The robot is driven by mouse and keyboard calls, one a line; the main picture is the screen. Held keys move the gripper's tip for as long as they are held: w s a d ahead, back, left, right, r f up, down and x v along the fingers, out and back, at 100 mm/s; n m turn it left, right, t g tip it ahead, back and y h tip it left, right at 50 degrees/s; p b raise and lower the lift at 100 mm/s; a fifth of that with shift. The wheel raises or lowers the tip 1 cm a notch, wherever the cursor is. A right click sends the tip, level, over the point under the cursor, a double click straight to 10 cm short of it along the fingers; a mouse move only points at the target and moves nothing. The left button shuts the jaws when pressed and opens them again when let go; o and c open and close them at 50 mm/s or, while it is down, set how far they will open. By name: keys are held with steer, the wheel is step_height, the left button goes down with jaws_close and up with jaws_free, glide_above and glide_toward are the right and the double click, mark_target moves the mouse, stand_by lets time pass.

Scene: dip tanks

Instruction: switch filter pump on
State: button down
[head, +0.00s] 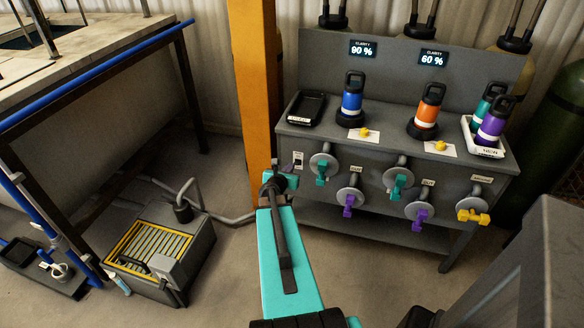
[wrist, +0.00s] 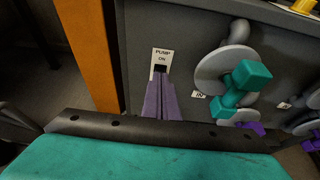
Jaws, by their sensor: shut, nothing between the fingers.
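The pump switch (head: 298,160) is a small plate on the left end of the grey cabinet's front. In the wrist view the plate (wrist: 162,56) reads PUMP, with ON below it and a dark opening or rocker under that. The rocker's position is hard to tell because my fingers cover the lower part. My gripper (head: 290,167) is shut and empty in front of the plate. In the wrist view its purple fingers (wrist: 159,80) point up at the dark part, with their tips right at it; I cannot tell whether they touch.
A teal valve handle (wrist: 243,88) sits close right of the switch. The orange post (head: 252,90) stands close left. More valves line the cabinet front (head: 462,168). A grey box with a yellow-edged grille (head: 185,286) and a pipe stands on the floor at left.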

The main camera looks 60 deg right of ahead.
steer(key=shift+s+a+r, duration=0.2)
steer(key=shift+a+r, duration=0.45)
steer(key=shift+r, duration=0.05)
